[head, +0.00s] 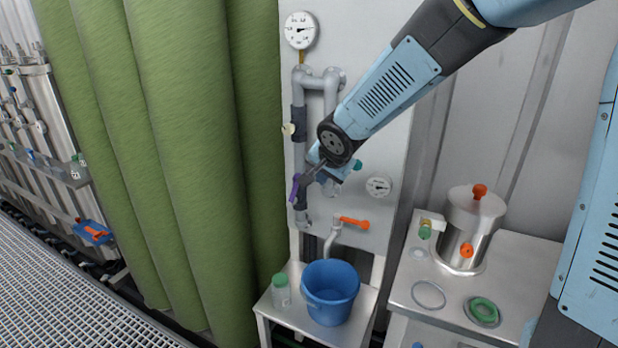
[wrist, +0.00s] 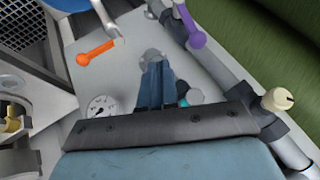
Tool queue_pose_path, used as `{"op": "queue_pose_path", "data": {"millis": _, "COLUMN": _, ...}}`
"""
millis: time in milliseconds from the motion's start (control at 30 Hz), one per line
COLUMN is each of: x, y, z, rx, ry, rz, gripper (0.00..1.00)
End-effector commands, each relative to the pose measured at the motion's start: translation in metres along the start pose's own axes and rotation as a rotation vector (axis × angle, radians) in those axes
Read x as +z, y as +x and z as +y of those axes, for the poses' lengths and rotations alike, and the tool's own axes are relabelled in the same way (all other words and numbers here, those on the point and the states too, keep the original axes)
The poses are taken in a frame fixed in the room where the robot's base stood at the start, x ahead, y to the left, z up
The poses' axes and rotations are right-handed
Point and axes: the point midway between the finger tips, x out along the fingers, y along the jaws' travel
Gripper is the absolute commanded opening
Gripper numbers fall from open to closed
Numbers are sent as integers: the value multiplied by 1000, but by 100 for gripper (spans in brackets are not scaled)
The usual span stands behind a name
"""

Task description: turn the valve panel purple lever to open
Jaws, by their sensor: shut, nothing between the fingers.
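The purple lever (head: 294,188) is on the left grey pipe of the white valve panel (head: 390,120), low on the pipe. In the head view it stands nearly upright, roughly along the pipe. In the wrist view the purple lever (wrist: 191,27) shows at the top, right of centre. My gripper (head: 306,177) is just right of the lever in the head view, its fingers pointing down-left. In the wrist view my gripper (wrist: 155,68) is shut and empty, with a visible gap to the lever. I cannot tell the depth between them.
A cream knob (head: 289,129) sits higher on the same pipe. An orange lever (head: 353,223) and tap are below, over a blue bucket (head: 330,290) and a bottle (head: 281,290). Gauges are on the panel. Green vessels (head: 185,150) stand close on the left; a steel pot (head: 470,228) is right.

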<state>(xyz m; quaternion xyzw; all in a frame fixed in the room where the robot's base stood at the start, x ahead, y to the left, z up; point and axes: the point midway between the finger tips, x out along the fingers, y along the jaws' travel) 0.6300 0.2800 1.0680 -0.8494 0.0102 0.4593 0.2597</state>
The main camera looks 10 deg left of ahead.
Motion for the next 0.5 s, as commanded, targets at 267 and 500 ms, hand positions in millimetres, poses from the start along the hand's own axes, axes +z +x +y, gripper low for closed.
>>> {"op": "queue_pose_path", "data": {"millis": 267, "x": -1, "y": 23, "z": 1, "rx": 2, "ry": 2, "rz": 1, "gripper": 0}}
{"op": "queue_pose_path", "data": {"millis": 500, "x": -1, "y": 40, "z": 1, "rx": 1, "ry": 1, "rz": 1, "gripper": 0}}
